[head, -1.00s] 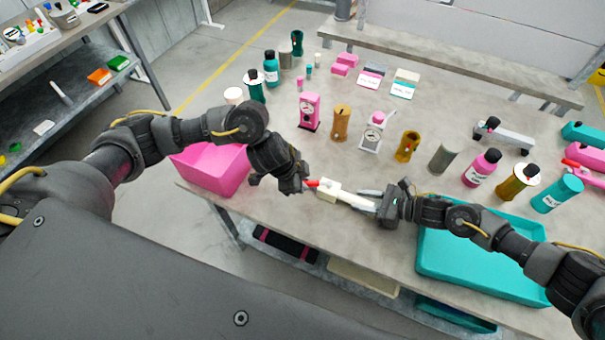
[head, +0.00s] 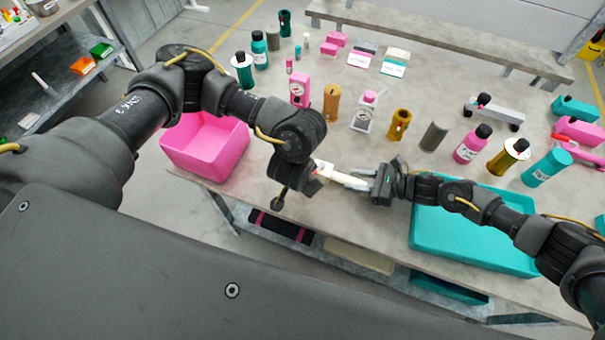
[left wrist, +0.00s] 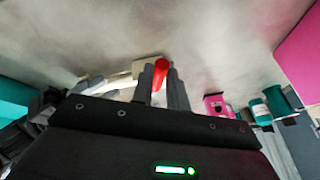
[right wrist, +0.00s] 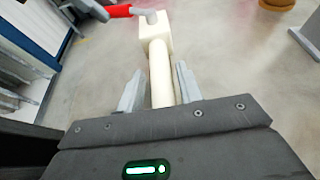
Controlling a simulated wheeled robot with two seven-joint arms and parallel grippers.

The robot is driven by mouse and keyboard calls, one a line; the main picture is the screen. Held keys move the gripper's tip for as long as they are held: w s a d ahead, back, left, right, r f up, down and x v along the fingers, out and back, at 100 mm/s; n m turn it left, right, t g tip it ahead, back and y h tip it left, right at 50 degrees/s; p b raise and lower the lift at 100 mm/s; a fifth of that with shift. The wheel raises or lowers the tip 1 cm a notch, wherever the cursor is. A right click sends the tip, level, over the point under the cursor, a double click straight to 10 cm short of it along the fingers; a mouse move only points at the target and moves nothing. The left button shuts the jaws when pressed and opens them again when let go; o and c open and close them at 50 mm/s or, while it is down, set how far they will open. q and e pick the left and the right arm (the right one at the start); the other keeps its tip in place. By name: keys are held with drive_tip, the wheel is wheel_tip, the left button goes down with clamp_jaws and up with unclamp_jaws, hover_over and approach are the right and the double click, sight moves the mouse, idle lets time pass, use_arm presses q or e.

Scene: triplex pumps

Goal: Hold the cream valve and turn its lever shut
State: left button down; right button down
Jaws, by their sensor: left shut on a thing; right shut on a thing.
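The cream valve (head: 345,179) is held up in the air near the table's front edge. In the right wrist view it has a long round cream body (right wrist: 160,75) and a block end. My right gripper (head: 359,183) is shut on the round body. The red lever (right wrist: 119,11) sticks out to the left of the block, across the body's line. My left gripper (left wrist: 162,92) is shut on the red lever, which shows red between its fingers in the left wrist view. In the head view my left wrist covers part of the lever.
A pink bin (head: 205,148) stands at the table's left end. A teal tray (head: 470,240) lies below my right arm. Bottles, cylinders and gauges stand behind the valve, including a tan bottle (head: 331,103) and a pink bottle (head: 472,145). Bare table lies between them and the valve.

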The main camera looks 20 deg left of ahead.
idle(0.5)
use_arm(q)
drive_tip(key=c, duration=1.4)
unclamp_jaws()
drive_tip(key=shift+o, duration=0.2)
